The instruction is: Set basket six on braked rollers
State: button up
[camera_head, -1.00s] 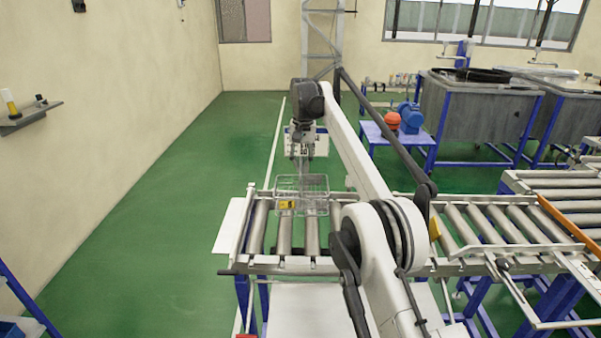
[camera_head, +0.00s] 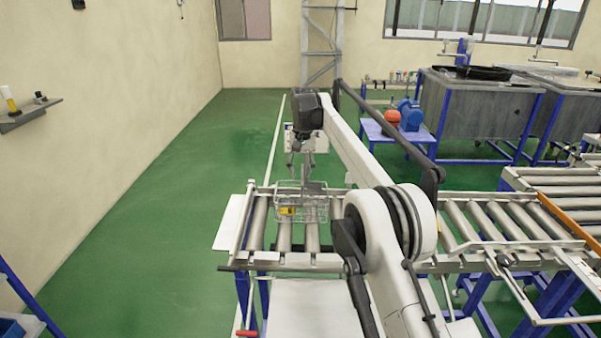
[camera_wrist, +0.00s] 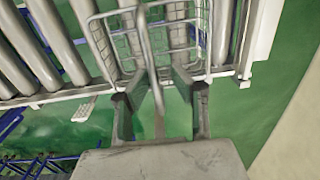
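The wire basket (camera_head: 288,201) is over the left stretch of grey rollers (camera_head: 256,226), with a yellow tag (camera_head: 288,211) on its near side. Its number is not readable. My gripper (camera_head: 308,182) is above the basket at its handle. The basket looks upright. Whether its bottom touches the rollers cannot be told. No brake is clearly visible.
A white plate (camera_head: 231,222) sits at the left end of the rollers. More rollers (camera_head: 500,222) continue to the right beyond my arm. A blue table (camera_head: 375,129) with a motor and grey tanks (camera_head: 475,110) stand behind. The green floor on the left is clear.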

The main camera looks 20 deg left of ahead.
jog(key=shift+r, duration=0.1)
notch_tip(320, 180, up, 8)
jog(key=p, duration=0.4)
jog(key=shift+d+r, duration=0.15)
jog(key=shift+r, duration=0.1)
notch_tip(320, 180, up, 3)
jog(key=p, duration=0.4)
jog(key=shift+w+d+r, duration=0.1)
jog(key=shift+r, duration=0.1)
